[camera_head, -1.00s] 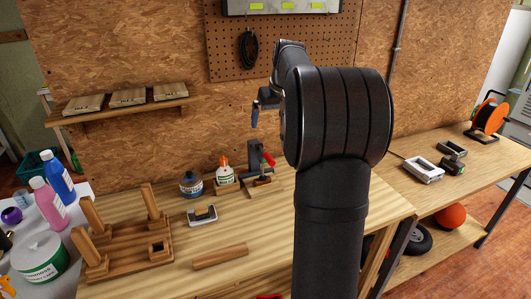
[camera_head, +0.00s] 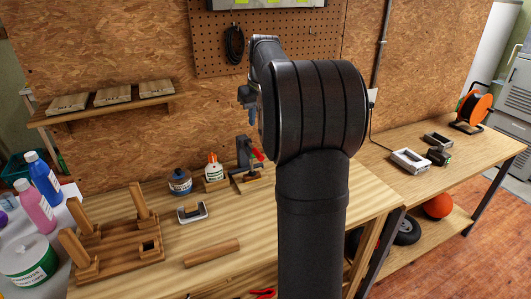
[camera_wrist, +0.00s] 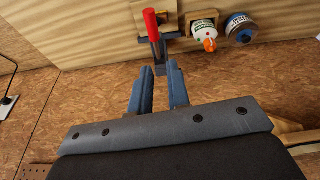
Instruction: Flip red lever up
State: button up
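The red lever (camera_head: 257,154) sits on a dark metal toggle clamp (camera_head: 243,152) on a small wooden block at the back of the workbench. In the head view its red handle slants down to the right from the clamp. The lever also shows in the wrist view (camera_wrist: 151,22), beyond the fingertips and roughly in line with the gap between them. My gripper (camera_wrist: 160,72) is open, with two blue fingers apart and nothing between them. In the head view my gripper (camera_head: 248,98) hangs above the lever, clear of it, partly hidden by my arm.
A white bottle with an orange cap (camera_head: 214,169) and a blue-black jar (camera_head: 180,182) stand left of the clamp. A wooden pegged frame (camera_head: 120,243) and a loose wooden bar (camera_head: 212,253) lie nearer. The chipboard wall (camera_head: 130,50) rises behind the bench.

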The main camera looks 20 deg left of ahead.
aim_at(255, 150)
jog(key=s+a+f+n+h, duration=0.1)
jog(key=a+f, duration=0.1)
jog(key=f, duration=0.2)
jog(key=s+a+f+n+h, duration=0.1)
jog(key=s+a+f+n, duration=0.1)
jog(key=f, duration=0.3)
jog(key=s+a+f+n+h, duration=0.1)
jog(key=s+f+n, duration=0.1)
jog(key=f, duration=0.2)
jog(key=shift+a+f+g, duration=0.25)
jog(key=shift+a+g, duration=0.15)
grip_shut()
notch_tip(255, 150, down, 7)
jog(key=s+d+n+t+h, duration=0.1)
jog(key=n+t+h, duration=0.2)
jog(key=n+h, duration=0.35)
jog(key=shift+s+a+r+n+t+h, duration=0.1)
jog(key=shift+a+r+n+t+h, duration=0.15)
jog(key=shift+a+n+t+h, duration=0.95)
jog(key=shift+s+a+r+n+t+h, duration=0.1)
jog(key=shift+a+r+n+t+h, duration=0.35)
jog(key=shift+t, duration=1.2)
jog(key=shift+s+a+r+n+t+h, duration=0.1)
jog(key=shift+a+n+t+h, duration=0.75)
jog(key=shift+n+t+h, duration=0.5)
jog(key=x, duration=1)
